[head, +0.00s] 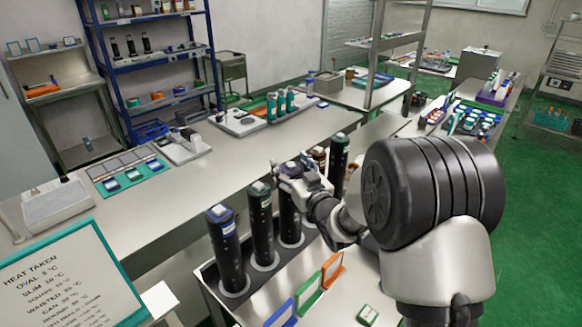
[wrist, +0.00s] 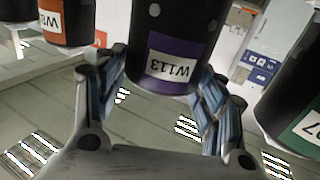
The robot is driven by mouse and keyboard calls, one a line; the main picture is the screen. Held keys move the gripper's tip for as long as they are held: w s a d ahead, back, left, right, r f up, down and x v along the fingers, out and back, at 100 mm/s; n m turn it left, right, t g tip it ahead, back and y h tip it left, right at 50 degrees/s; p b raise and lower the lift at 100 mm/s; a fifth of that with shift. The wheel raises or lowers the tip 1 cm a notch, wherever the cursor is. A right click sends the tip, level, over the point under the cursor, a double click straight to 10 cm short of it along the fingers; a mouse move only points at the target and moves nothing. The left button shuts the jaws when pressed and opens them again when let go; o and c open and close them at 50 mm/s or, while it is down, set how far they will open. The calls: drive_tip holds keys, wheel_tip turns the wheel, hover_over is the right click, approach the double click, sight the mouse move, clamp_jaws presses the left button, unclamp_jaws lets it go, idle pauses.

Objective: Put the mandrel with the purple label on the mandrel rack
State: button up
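The mandrel with the purple label (wrist: 180,55) is a dark cylinder with a purple band and a white tag reading W113, upside down in the wrist view. In the head view its dark body (head: 289,218) stands upright in a light ring of a low holder (head: 210,282), third from the front. My gripper (head: 300,180) is at its top. In the wrist view my gripper (wrist: 163,82) has one finger on each side of the purple band, very close to it. Contact is not clear. I cannot tell which holder is the mandrel rack.
Neighbouring mandrels stand close: one with an orange label (wrist: 68,22) and one with a green label (wrist: 296,110). Two dark mandrels stand nearer in the head view (head: 226,255) (head: 261,228). A lettered sign (head: 70,275) is at lower left. The long bench (head: 150,215) has bare stretches.

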drive_tip(key=shift+o, duration=1.2)
drive_tip(key=shift+r+p, duration=0.25)
drive_tip(key=shift+p, duration=0.05)
drive_tip(key=s+d+r+m+g+h, duration=0.35)
drive_tip(key=s+d+h, duration=0.45)
drive_tip(key=s+d, duration=1)
drive_tip(key=s+d+m+g+h, duration=0.1)
drive_tip(key=s+g, duration=0.6)
drive_tip(key=s, duration=1.8)
drive_tip(key=shift+s+d+f+m+p, duration=0.25)
drive_tip(key=shift+d+m+p, duration=0.15)
drive_tip(key=shift+d+m, duration=0.3)
